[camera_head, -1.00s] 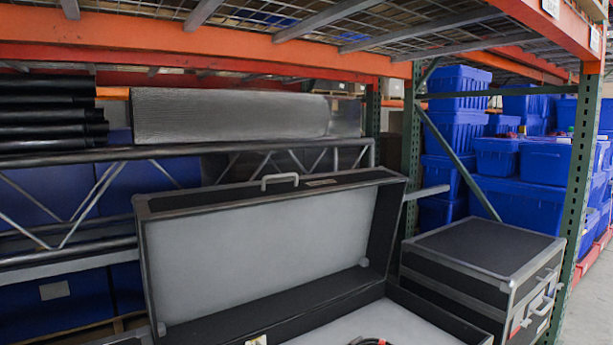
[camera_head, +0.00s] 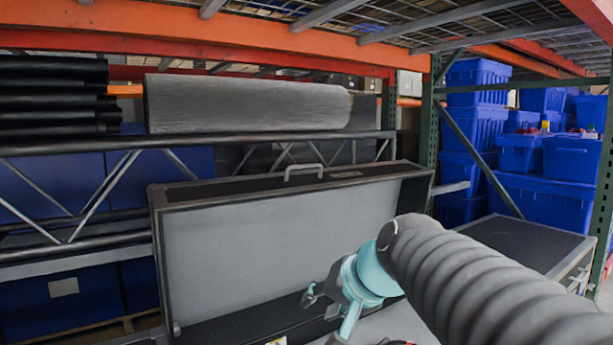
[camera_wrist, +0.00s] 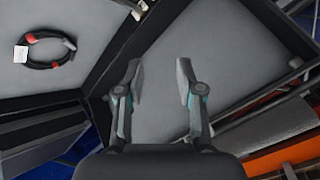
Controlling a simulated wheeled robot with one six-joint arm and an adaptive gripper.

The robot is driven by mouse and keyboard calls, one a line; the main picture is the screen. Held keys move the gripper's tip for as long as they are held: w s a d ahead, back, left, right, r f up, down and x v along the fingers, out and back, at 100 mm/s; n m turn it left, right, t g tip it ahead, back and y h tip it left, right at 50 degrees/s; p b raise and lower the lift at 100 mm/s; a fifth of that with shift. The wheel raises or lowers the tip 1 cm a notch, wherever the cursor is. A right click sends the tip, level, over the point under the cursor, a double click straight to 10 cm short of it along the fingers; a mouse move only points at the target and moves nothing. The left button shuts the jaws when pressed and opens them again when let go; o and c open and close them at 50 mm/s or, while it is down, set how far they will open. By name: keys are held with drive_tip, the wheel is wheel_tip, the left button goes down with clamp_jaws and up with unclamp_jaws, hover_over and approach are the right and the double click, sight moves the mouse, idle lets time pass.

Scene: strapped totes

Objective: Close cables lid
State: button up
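The cables case stands open in the head view. Its raised lid (camera_head: 262,240) is upright, with a grey lining, a black rim and a light handle (camera_head: 303,170) on its top edge. The lid lining also shows in the wrist view (camera_wrist: 235,50). A coiled black cable (camera_wrist: 45,62) with red ends and a white tag lies on the grey case floor (camera_wrist: 85,25). My gripper (camera_head: 322,305) is in front of the lid, above the case. In the wrist view my gripper (camera_wrist: 160,82) has its two fingers apart with nothing between them.
A second black case (camera_head: 525,243) stands to the right, partly behind my arm. An orange-beamed rack with a grey roll (camera_head: 245,103) and black tubes (camera_head: 50,95) is behind. Blue totes (camera_head: 565,175) stand stacked at the back right.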

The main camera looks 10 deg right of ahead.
drive_tip(key=w+d+r+m+t+y+b, duration=0.1)
drive_tip(key=w+r+m+t+b, duration=0.1)
drive_tip(key=w+r, duration=0.45)
drive_tip(key=w+d+r+m+t+y+b, duration=0.1)
drive_tip(key=w+d+r+m+t+y, duration=0.15)
drive_tip(key=w, duration=0.75)
drive_tip(key=m+t+b, duration=0.2)
drive_tip(key=m+t, duration=0.1)
drive_tip(key=m, duration=0.2)
approach(307, 166)
drive_tip(key=shift+n+t+h, duration=0.25)
drive_tip(key=p+x, duration=0.3)
drive_tip(key=x, duration=0.7)
drive_tip(key=shift+w+a+f, duration=0.15)
drive_tip(key=shift+w+a, duration=0.1)
drive_tip(key=shift+w, duration=0.05)
clamp_jaws()
